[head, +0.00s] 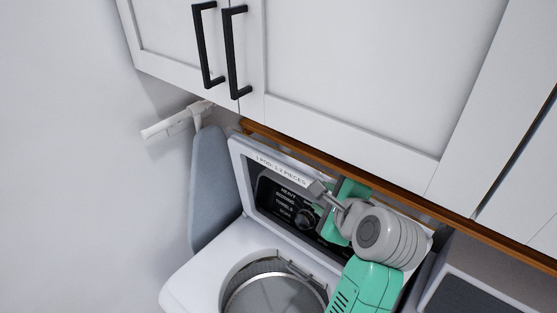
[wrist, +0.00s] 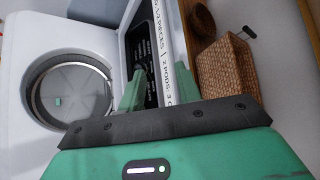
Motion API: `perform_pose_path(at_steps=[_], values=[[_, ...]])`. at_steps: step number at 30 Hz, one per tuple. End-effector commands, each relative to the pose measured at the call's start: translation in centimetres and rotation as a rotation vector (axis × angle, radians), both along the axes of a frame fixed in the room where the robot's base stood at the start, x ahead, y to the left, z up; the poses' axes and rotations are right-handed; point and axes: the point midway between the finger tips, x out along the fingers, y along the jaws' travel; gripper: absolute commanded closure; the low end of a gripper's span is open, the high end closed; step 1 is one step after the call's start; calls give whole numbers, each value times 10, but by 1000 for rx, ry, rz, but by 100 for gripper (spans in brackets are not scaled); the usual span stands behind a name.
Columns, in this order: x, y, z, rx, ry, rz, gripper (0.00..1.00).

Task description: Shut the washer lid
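The washer (head: 190,275) is a white top-loader with its round drum opening uncovered; the drum (wrist: 72,95) also shows at left in the wrist view. The washer lid (head: 262,158) stands raised at the back, a white frame with printed text around a dark window. A dial and printed settings show in the window area. My gripper (wrist: 160,72) is open, its two green fingers apart with nothing visible between them but the lid area behind. In the head view my arm and hand cover the lid's right part. I cannot tell whether the fingers touch the lid.
White cabinets (head: 350,80) with black handles hang close above the lid, with a wooden edge below them. A wicker basket (wrist: 228,68) and a brown round object (wrist: 202,20) sit beyond the lid. An ironing board (head: 212,185) leans at the left wall.

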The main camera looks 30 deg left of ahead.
Motion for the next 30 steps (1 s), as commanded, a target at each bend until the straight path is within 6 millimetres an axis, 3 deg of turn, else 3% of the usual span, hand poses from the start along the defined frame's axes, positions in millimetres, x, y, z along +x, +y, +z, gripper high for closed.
perform_pose_path(at_steps=[3, 8, 21, 30], values=[[2, -20, -10, 37, 68, -37, 66], [6, -15, -9, 37, 67, -37, 66], [76, 57, -7, 35, 64, -36, 66], [92, 74, -15, 36, 62, -37, 66]])
